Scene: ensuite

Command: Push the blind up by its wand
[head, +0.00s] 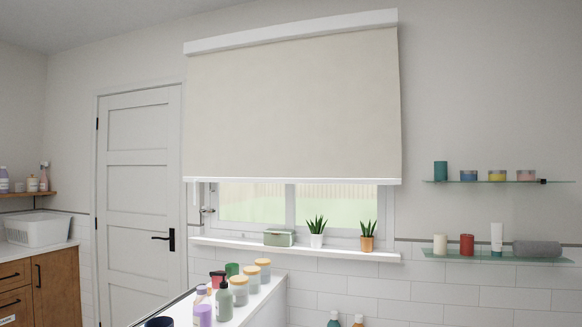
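A cream roller blind (295,105) hangs over the window from a white head box (290,32). It covers most of the window, and its white bottom bar (290,180) is level, a short way above the sill. A strip of window glass (250,203) shows below the bar. A short, thin white piece (195,193) hangs below the bar's left end; it may be the wand, but it is too small to tell. A small dark metal fitting (207,211) is beside it at the window's left edge. Neither of my grippers is in view.
The window sill (300,249) holds a green box (279,238) and two potted plants (317,232). Below, a white counter (250,303) carries several bottles and jars. Glass shelves (495,182) are on the right. A closed white door (137,200) is left of the window.

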